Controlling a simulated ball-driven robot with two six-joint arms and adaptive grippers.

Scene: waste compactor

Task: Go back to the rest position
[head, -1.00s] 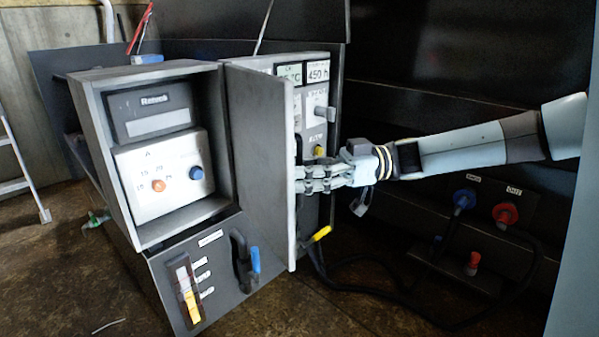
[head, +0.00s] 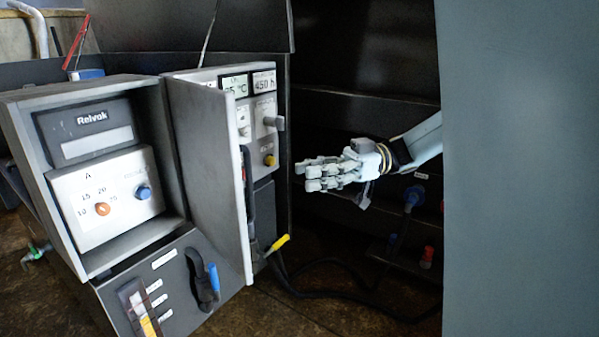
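My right gripper (head: 303,177) reaches in from the right side of the head view. It is to the right of the cabinet's open door (head: 208,170), clear of it, with dark space around its fingers. Its pale fingers point left and lie close together. I cannot tell from this side whether they are open or shut, and I see nothing held in them. My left gripper is not in view.
The control cabinet (head: 82,92) stands on the left, with an orange knob (head: 102,209) and a blue knob (head: 144,193). Behind its door is a panel (head: 262,140) with displays. A yellow-handled lever (head: 278,244) sticks out low. Blue (head: 413,196) and red (head: 427,257) connectors are at right.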

